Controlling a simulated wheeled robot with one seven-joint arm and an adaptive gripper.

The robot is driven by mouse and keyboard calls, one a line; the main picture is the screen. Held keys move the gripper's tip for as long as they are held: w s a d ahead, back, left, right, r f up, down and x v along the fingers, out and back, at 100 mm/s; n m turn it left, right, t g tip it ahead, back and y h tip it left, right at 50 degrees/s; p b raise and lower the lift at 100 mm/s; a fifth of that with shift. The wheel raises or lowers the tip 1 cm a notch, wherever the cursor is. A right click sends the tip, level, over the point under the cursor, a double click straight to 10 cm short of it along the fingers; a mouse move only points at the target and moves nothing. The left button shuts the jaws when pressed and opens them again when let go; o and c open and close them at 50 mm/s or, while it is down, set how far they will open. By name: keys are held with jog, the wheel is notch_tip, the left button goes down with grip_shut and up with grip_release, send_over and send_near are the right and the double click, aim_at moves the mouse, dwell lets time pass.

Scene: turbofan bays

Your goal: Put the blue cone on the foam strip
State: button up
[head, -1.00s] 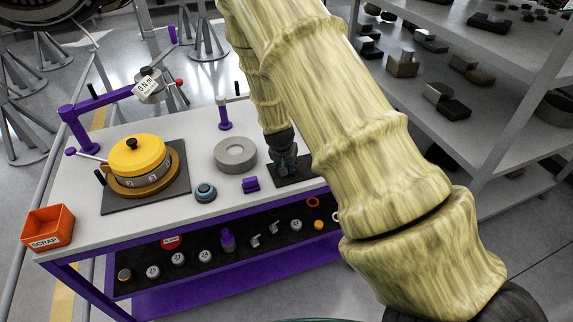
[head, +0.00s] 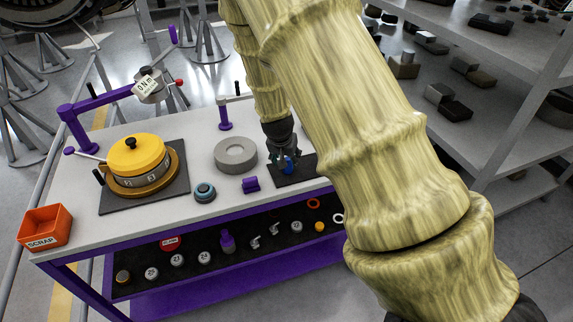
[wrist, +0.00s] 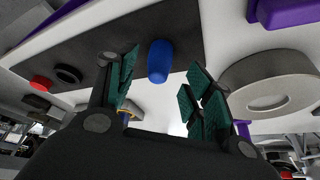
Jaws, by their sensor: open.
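A blue cone (wrist: 159,62) with a rounded end shows in the wrist view, over a flat dark strip (wrist: 110,30). I take this to be the foam strip; it also shows in the head view (head: 290,180) at the right of the bench top. My gripper (wrist: 160,88) is open, its green-padded fingers apart on either side of the cone. I see a gap between the cone and each finger, and nothing is held. In the head view my gripper (head: 287,164) is low over the dark strip, with blue showing at the fingers; the cone's outline is unclear there.
A grey ring (head: 236,154), a purple block (head: 250,184) and a small blue-grey ring part (head: 205,192) lie left of my gripper. A yellow-topped fixture (head: 138,157) and an orange scrap bin (head: 46,228) are farther left. A red part (wrist: 41,84) lies beyond the left finger.

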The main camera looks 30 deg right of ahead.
jog(key=b+v, duration=0.2)
jog(key=v, duration=0.5)
jog(key=shift+r, duration=0.15)
dwell(0.3)
